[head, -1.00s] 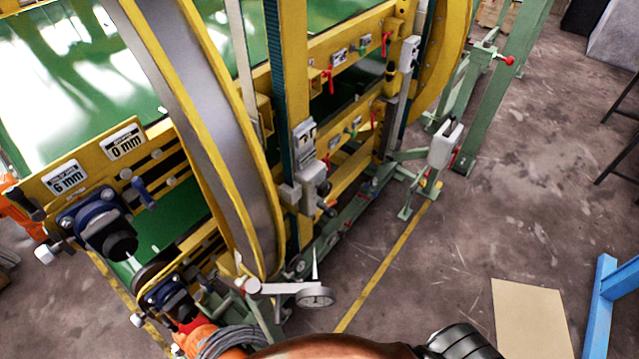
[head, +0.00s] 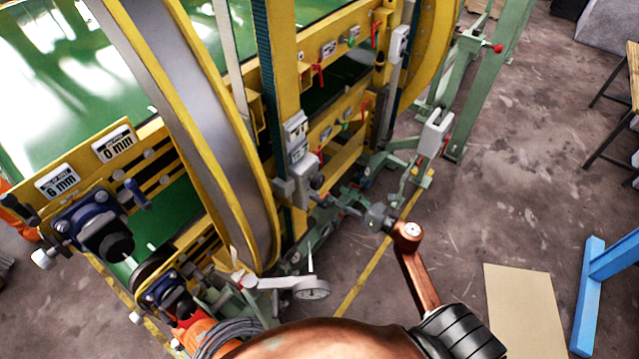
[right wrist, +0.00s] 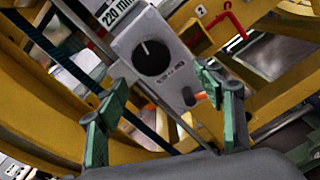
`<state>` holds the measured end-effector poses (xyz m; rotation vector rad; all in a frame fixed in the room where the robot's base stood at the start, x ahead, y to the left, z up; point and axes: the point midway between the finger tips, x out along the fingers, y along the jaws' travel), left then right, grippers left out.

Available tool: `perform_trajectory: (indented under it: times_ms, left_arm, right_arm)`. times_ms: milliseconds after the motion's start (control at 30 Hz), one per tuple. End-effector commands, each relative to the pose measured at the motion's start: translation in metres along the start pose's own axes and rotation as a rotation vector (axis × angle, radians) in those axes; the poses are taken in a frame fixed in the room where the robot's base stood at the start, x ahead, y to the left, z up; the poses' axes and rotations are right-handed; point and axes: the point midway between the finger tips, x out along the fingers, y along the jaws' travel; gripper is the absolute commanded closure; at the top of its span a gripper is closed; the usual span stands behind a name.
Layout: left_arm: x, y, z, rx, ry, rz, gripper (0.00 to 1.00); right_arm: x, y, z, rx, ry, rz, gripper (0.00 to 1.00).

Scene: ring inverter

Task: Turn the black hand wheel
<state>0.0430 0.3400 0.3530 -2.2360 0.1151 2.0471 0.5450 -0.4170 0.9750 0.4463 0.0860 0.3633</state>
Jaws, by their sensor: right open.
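A round black knob with a white mark (right wrist: 152,58), the thing that best fits the black hand wheel, sits on a grey box (right wrist: 140,30) in the right wrist view. My right gripper (right wrist: 162,84) is open, its green fingers spread below and to either side of the knob. I see no contact with it. In the head view my right gripper (head: 342,206) reaches left toward the grey box (head: 304,172) on the yellow machine. The knob's face cannot be made out there. My left gripper is not in view.
A 220 mm label (right wrist: 118,12) is beside the knob. A red handle (right wrist: 228,22) and an orange-tipped lever (right wrist: 200,97) are close to the right finger.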

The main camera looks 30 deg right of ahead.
Motion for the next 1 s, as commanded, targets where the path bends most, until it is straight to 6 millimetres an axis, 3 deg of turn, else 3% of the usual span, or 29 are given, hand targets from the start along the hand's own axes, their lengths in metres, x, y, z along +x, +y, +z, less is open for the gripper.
perform_trajectory:
  times_ms: [100, 600, 1000]
  left_arm:
    - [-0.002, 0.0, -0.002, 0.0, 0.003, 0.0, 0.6]
    - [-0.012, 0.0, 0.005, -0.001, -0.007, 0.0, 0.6]
    - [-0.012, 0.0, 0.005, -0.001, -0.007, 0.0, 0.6]
  right_arm:
    - [0.007, 0.011, 0.01, -0.077, 0.006, 0.024, 0.38]
    - [0.074, 0.011, 0.009, -0.073, 0.006, 0.022, 0.38]
    - [0.079, 0.011, 0.007, -0.073, 0.007, 0.022, 0.41]
